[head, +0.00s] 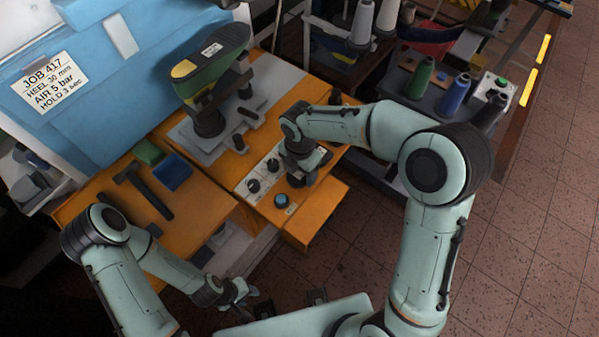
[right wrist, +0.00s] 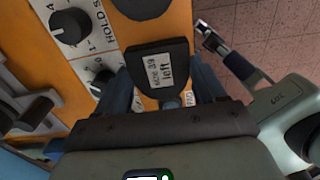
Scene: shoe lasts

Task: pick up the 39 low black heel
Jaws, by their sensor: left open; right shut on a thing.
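The black heel (right wrist: 146,60) shows in the right wrist view, with a white label that seems to read size 39, left. My right gripper (right wrist: 163,90) is shut on it, with one finger on each side. In the head view my right gripper (head: 303,165) is over the control panel's right end, and the heel is hard to make out there. From these views I cannot tell whether the heel touches the surface below. My left gripper (head: 247,302) is open and empty at the bottom, off the front of the orange bench.
A control panel (head: 250,205) with black knobs and a blue knob (head: 281,200) lies under the right gripper. A green and yellow shoe last (head: 213,62) stands on a press behind. A hammer (head: 145,190) and a blue block (head: 172,172) lie left. Thread spools (head: 453,95) stand back right.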

